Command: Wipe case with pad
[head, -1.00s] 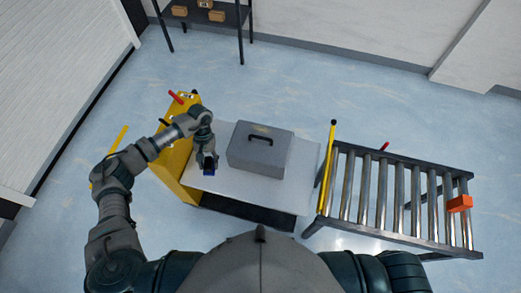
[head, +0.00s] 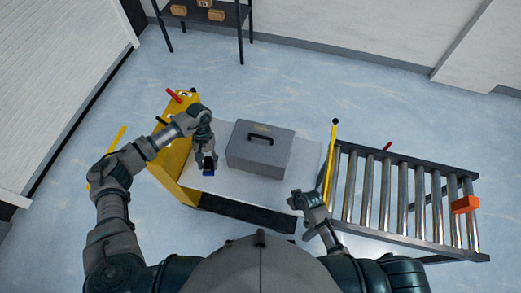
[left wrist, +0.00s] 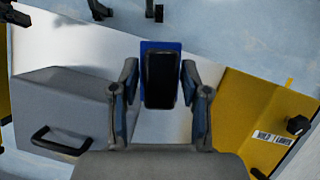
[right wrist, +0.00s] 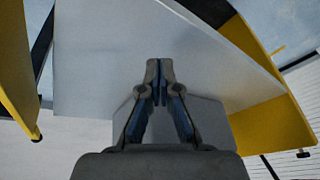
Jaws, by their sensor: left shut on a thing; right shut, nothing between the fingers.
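The grey case (head: 259,151) with a black handle stands upright on the white tabletop (head: 222,184). It also shows at the left of the left wrist view (left wrist: 65,105) and partly behind the fingers in the right wrist view (right wrist: 205,115). My left gripper (head: 208,166) is shut on the pad (left wrist: 160,80), which has a blue base and a black grip. The pad is left of the case, apart from it, at the table's near left part. My right gripper (right wrist: 158,68) is shut and empty, near the table's front right corner; in the head view it shows small (head: 306,200).
A yellow panel (head: 177,165) bounds the table's left side. A shelf with boxes (head: 205,14) is at the back.

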